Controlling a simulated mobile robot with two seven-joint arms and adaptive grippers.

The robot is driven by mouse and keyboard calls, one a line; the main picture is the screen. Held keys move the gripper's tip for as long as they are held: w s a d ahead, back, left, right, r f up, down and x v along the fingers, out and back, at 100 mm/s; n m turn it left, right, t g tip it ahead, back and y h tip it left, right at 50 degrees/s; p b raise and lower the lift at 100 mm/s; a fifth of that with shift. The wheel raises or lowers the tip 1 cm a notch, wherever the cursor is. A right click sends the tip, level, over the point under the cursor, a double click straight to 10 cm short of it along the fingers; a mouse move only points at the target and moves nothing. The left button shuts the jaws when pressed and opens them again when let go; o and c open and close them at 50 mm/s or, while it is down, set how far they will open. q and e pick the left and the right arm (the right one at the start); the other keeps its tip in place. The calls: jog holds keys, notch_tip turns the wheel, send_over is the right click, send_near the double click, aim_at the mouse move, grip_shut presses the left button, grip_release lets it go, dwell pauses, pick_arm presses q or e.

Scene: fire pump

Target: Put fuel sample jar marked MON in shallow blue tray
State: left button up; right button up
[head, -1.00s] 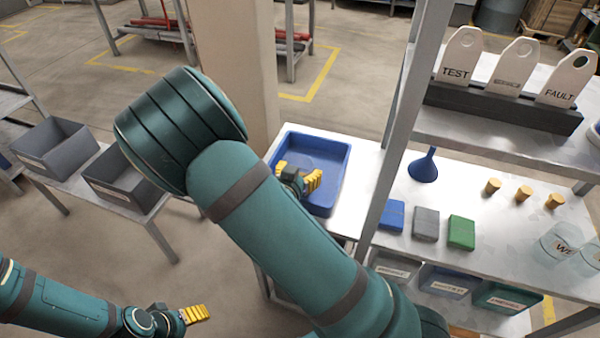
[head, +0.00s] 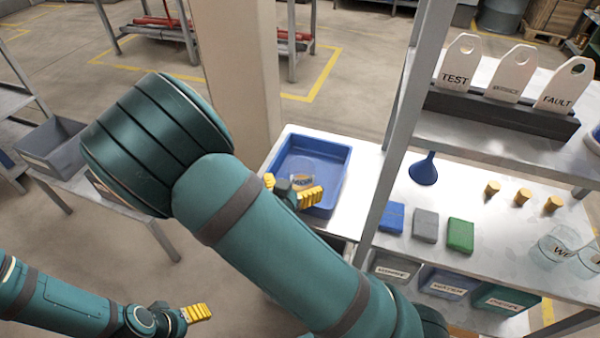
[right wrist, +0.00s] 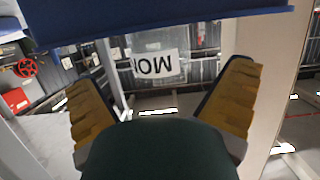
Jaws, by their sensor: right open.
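The shallow blue tray (head: 340,178) sits on a light metal tabletop. A small clear jar (head: 301,181) shows inside it. In the right wrist view the jar (right wrist: 151,66) has a white label reading MON, upside down in the picture. The blue tray's edge (right wrist: 180,22) crosses the top of that view. My right gripper (head: 290,190) is open at the tray's near side. Its yellow fingers (right wrist: 160,100) are spread, with the jar beyond them and clear of both. My left gripper (head: 198,313) is low at the left, away from the tray; its opening is unclear.
A grey post (head: 394,140) stands right of the tray. Beyond it are a blue funnel (head: 424,170), corks (head: 522,197), coloured blocks (head: 425,226) and other labelled jars (head: 555,250). Signs stand on the shelf above.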

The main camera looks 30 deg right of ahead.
jog(key=p+v, duration=0.1)
jog(key=v, duration=0.5)
jog(key=shift+s+a, duration=0.15)
jog(key=shift+a, duration=0.1)
